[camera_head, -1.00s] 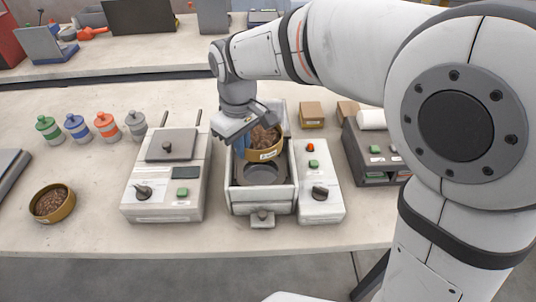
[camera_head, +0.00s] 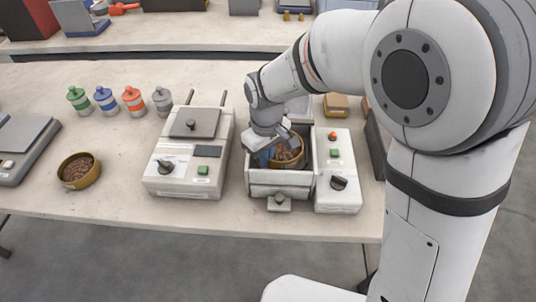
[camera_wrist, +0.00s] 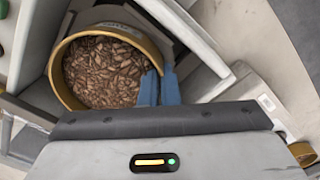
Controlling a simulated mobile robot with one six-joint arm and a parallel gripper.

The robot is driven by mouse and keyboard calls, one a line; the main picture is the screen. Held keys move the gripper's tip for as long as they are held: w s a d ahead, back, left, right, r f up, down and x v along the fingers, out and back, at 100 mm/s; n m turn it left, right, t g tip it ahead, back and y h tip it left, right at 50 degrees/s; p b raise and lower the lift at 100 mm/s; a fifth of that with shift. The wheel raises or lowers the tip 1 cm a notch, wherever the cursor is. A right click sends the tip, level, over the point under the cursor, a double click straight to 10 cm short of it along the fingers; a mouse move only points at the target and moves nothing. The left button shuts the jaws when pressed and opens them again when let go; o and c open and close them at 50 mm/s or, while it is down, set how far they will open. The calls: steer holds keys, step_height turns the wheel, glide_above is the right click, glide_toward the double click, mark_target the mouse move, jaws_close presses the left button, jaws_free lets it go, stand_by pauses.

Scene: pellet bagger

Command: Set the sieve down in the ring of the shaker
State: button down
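The sieve (camera_head: 287,152), a round brass-coloured pan full of brown pellets, is inside the white box of the shaker (camera_head: 281,180). In the wrist view the sieve (camera_wrist: 150,47) fills the upper left, and the blue fingers of my gripper (camera_wrist: 159,86) are closed on its rim. In the head view my gripper (camera_head: 266,157) reaches into the shaker from the upper left. The sieve hides the ring under it, so I cannot tell whether it is fully seated.
A control box (camera_head: 337,172) with a red and a green button stands right of the shaker. A white machine (camera_head: 187,155) stands to its left. A second pan of pellets (camera_head: 78,170) sits farther left. Several coloured jars (camera_head: 133,100) line up behind, with bare table around them.

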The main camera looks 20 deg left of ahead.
steer(key=shift+f, duration=0.2)
steer(key=c, duration=1.7)
jaws_free()
steer(key=shift+r, duration=0.1)
step_height(320, 180, up, 12)
steer(key=shift+r, duration=0.15)
steer(key=shift+d, duration=0.1)
steer(key=d+r+m+t, duration=0.1)
steer(key=d+m, duration=0.4)
steer(key=d, duration=1)
steer(key=s+d+f+m, duration=0.1)
steer(key=s+d+m, duration=0.1)
steer(key=d, duration=0.3)
steer(key=s+d+f+m+t, duration=0.1)
steer(key=s+d+m, duration=0.1)
steer(key=s+d, duration=0.2)
steer(key=s+d+m, duration=0.2)
steer(key=s+d, duration=0.1)
steer(key=d, duration=0.2)
steer(key=shift+d+f+m+t, duration=0.4)
